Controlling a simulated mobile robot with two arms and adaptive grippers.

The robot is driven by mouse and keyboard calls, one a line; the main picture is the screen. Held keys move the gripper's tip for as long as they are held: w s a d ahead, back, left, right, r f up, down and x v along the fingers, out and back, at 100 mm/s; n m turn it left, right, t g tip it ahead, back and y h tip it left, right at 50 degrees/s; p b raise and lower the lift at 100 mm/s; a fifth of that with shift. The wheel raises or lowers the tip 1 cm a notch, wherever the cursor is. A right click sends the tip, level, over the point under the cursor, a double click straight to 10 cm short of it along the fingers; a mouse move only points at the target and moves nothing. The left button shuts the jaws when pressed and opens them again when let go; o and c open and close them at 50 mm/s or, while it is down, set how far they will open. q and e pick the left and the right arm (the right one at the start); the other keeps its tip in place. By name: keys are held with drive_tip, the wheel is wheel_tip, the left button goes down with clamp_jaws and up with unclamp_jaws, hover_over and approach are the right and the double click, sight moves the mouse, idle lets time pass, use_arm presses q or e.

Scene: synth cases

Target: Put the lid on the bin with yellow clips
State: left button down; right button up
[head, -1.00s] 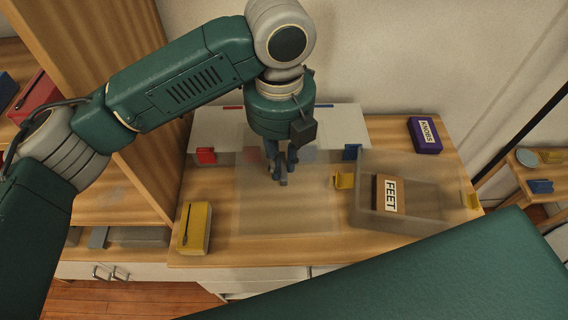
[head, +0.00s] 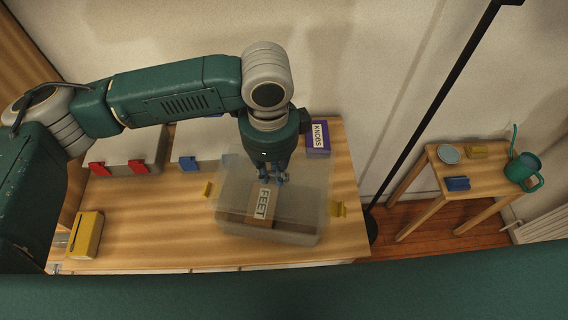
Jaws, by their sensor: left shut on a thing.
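The bin with yellow clips (head: 275,237) is a translucent box on the table, with a brown box labelled FEET (head: 262,204) inside. Its left yellow clip (head: 207,190) and right yellow clip (head: 340,209) stick out at its sides. My left gripper (head: 272,180) is above the bin, shut on a clear, see-through lid (head: 305,188). The lid is over the bin; its edges are faint, and I cannot tell whether it touches the rim all round. My right gripper is not in view.
Bins with red clips (head: 131,168) and blue clips (head: 190,163) stand behind left. A purple KNOBS box (head: 318,139) is close behind the bin. A yellow box (head: 86,235) lies at the front left. The table middle-left (head: 150,215) is clear.

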sight(270, 180)
use_arm(q)
drive_tip(key=shift+a+f+b, duration=0.2)
drive_tip(key=shift+f+b, duration=0.1)
drive_tip(key=shift+f, duration=0.05)
drive_tip(key=shift+a+f+b, duration=0.35)
drive_tip(key=shift+f+b, duration=0.4)
drive_tip(key=shift+b, duration=0.15)
drive_tip(key=shift+d+f+b, duration=0.2)
drive_tip(key=shift+f+b, duration=0.7)
drive_tip(key=shift+b, duration=0.25)
drive_tip(key=shift+f, duration=0.85)
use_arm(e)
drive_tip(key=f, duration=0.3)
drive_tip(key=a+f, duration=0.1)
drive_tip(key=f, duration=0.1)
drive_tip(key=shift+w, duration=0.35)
